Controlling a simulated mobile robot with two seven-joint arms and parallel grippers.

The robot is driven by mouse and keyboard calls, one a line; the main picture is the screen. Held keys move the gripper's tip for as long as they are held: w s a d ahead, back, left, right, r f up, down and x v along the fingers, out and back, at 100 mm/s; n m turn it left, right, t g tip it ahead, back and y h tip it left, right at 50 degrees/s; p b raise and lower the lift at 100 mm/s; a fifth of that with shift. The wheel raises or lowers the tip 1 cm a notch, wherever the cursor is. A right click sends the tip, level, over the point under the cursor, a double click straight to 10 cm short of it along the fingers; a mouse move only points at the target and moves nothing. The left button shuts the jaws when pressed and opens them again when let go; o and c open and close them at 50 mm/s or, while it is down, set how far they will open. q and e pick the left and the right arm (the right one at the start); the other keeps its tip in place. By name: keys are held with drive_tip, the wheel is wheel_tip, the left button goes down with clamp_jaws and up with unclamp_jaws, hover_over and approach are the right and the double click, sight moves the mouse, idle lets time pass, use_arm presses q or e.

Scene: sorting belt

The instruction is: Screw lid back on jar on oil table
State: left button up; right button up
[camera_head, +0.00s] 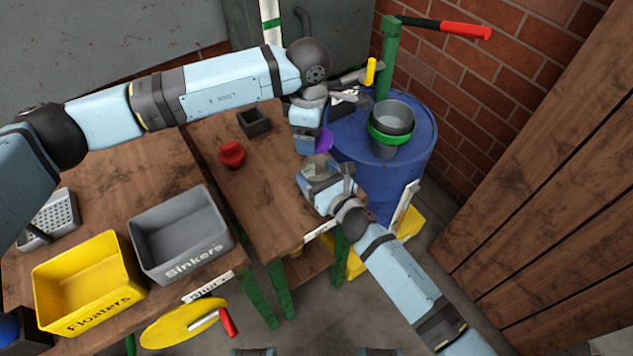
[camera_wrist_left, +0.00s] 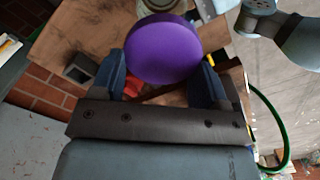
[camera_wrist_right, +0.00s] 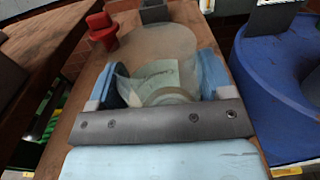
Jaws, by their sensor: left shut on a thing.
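The purple lid (camera_wrist_left: 163,48) is a flat round disc between the fingers of my left gripper (camera_wrist_left: 168,85), which is shut on it. In the head view the lid (camera_head: 324,139) shows beside my left gripper (camera_head: 308,140), above the narrow wooden table. The clear glass jar (camera_wrist_right: 160,75) is between the fingers of my right gripper (camera_wrist_right: 160,85), which looks shut on it. In the head view the jar (camera_head: 318,170) is partly hidden by my right gripper (camera_head: 322,178), just below the lid. Lid and jar look apart.
A red knobbed object (camera_head: 232,154) and a dark square holder (camera_head: 253,122) stand on the narrow table (camera_head: 250,205). A blue drum (camera_head: 415,165) with a green-banded pot (camera_head: 390,130) is close on the right. Grey (camera_head: 182,240) and yellow (camera_head: 88,285) bins stand on the left.

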drive_tip(key=c, duration=0.5)
use_arm(q)
drive_tip(key=shift+f, duration=2.5)
use_arm(e)
drive_tip(key=shift+c, duration=0.2)
use_arm(q)
drive_tip(key=shift+f, duration=0.9)
drive_tip(key=shift+f, duration=0.5)
